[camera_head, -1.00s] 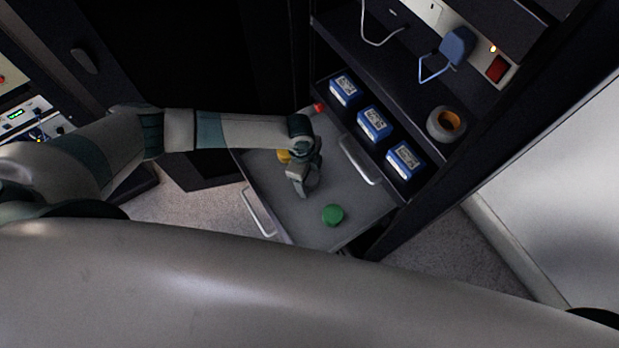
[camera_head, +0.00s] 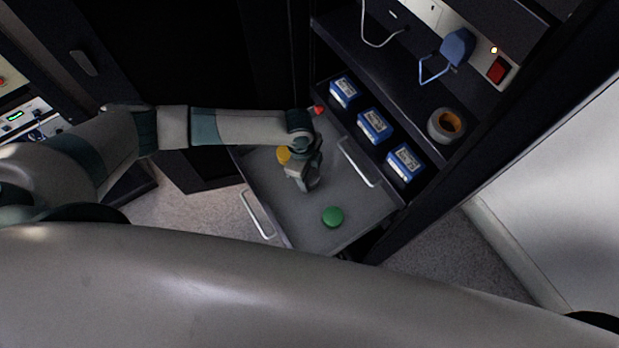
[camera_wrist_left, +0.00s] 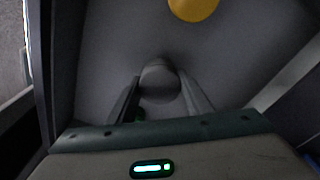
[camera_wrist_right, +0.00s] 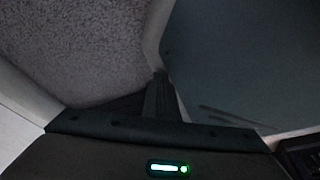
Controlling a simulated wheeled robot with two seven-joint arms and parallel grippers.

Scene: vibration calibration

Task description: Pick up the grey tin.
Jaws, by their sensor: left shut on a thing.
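The grey tin (camera_wrist_left: 159,82) is round and shows in the left wrist view between the two fingers of my left gripper (camera_wrist_left: 161,98). The fingers are shut on its sides, over the grey tray. In the head view my left gripper (camera_head: 306,183) points down at the middle of the tray and hides the tin. Whether the tin touches the tray I cannot tell. My right gripper (camera_wrist_right: 160,92) shows only in the right wrist view, its dark fingers together with nothing seen between them.
The grey tray (camera_head: 300,220) also bears a green tin (camera_head: 333,216), a yellow tin (camera_head: 284,155) and a red thing (camera_head: 319,110) at its far corner. Metal handles (camera_head: 258,213) stand at its sides. Blue boxes (camera_head: 372,126) and a tape roll (camera_head: 446,124) stand on shelves to the right.

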